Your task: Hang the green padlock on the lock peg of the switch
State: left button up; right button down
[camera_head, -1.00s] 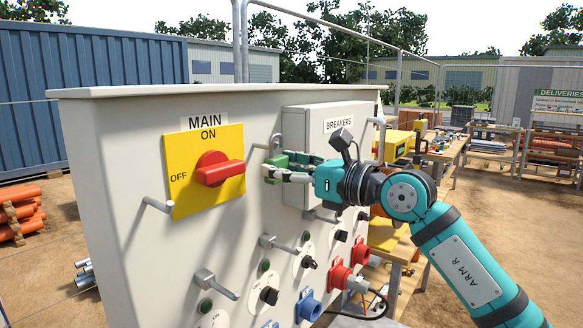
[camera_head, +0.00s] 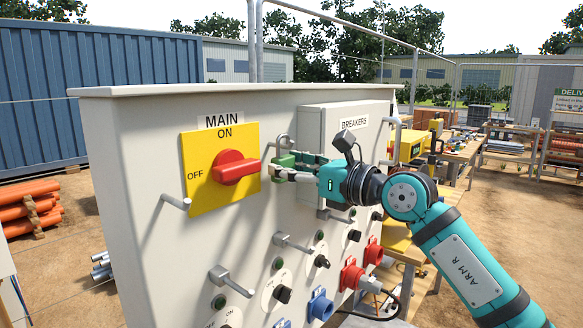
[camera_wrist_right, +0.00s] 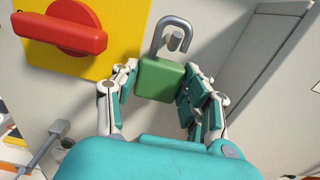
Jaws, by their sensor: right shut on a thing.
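The main switch is a red handle (camera_head: 236,167) on a yellow plate (camera_head: 205,203), marked ON at the top and OFF at the left; the handle lies roughly level. My right gripper (camera_head: 288,168) is shut on the green padlock (camera_wrist_right: 160,80), just right of the plate and in front of the cabinet face. The padlock's grey shackle (camera_wrist_right: 172,22) points up and its right leg ends free above the body. A short peg (camera_wrist_right: 175,38) shows within the shackle's outline in the wrist view; whether it is inside is unclear. My left gripper is not in view.
A grey peg (camera_head: 177,203) sticks out at the plate's lower left. The breakers box (camera_head: 345,140) stands right of the padlock. Below are grey bars (camera_head: 293,242), black knobs and red and blue sockets (camera_head: 320,306).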

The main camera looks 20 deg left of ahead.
jog(key=shift+f, duration=0.4)
jog(key=shift+c, duration=0.5)
grip_release()
jog(key=shift+f+b, duration=0.1)
jog(key=shift+b, duration=0.2)
jog(key=shift+f+b, duration=0.55)
jog(key=shift+f, duration=0.1)
jog(key=b+v, duration=0.4)
jog(key=v, duration=0.3)
jog(key=shift+f, duration=0.35)
